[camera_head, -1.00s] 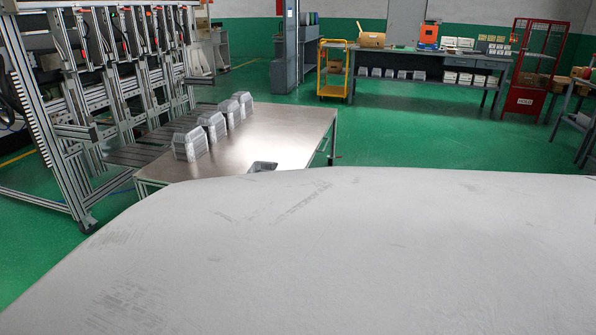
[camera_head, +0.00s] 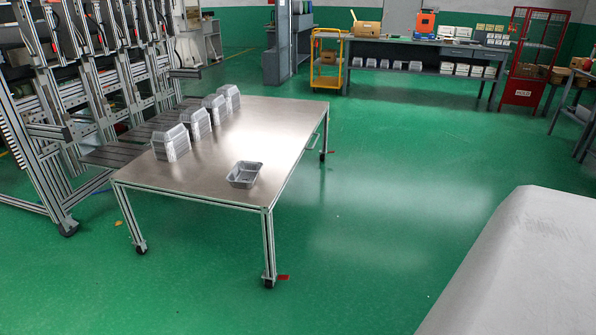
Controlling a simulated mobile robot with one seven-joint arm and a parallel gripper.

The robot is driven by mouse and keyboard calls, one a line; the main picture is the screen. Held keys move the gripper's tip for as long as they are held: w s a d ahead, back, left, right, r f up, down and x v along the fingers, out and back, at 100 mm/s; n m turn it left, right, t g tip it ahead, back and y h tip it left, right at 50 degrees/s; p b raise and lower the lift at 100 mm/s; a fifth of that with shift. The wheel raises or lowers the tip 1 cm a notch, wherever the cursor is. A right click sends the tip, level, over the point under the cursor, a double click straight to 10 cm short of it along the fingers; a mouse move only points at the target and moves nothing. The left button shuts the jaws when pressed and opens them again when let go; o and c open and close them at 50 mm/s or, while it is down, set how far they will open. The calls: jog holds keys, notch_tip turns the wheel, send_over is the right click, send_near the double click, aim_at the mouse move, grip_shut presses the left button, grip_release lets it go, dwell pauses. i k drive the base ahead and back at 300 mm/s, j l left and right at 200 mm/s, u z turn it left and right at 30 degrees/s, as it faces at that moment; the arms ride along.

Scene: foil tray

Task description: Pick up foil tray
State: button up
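A single foil tray (camera_head: 244,174) sits open side up on the metal-topped table (camera_head: 235,140), near its front right part. Stacks of upside-down foil trays stand along the table's left side, the nearest one (camera_head: 171,143) at the front left and others behind it (camera_head: 215,109). My gripper is not in view. A large pale grey surface fills the lower right corner; it may be part of my own body.
The table stands on wheeled legs, with a metal frame machine (camera_head: 85,90) close along its left side. Open green floor (camera_head: 380,190) lies right of and in front of the table. A grey workbench (camera_head: 425,52), yellow cart (camera_head: 327,62) and red cage (camera_head: 533,60) stand at the back.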

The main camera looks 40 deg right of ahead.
aim_at(243, 174)
jog(key=z, duration=1)
jog(key=u, duration=0.5)
jog(key=i+l+u, duration=0.25)
jog(key=u, duration=0.2)
jog(key=i+l+u, duration=0.2)
jog(key=l+u, duration=0.25)
jog(key=i+l+u, duration=0.1)
jog(key=l, duration=0.2)
jog(key=i+l+u, duration=0.15)
jog(key=l, duration=0.15)
jog(key=i+l+u, duration=0.1)
jog(key=l, duration=0.2)
jog(key=i+l, duration=0.1)
jog(key=l, duration=0.3)
jog(key=i+l, duration=0.1)
jog(key=l, duration=0.25)
jog(key=i+l, duration=0.1)
jog(key=l, duration=0.3)
jog(key=i+l+u, duration=0.1)
jog(key=l, duration=0.25)
jog(key=i+l, duration=0.1)
jog(key=l, duration=0.3)
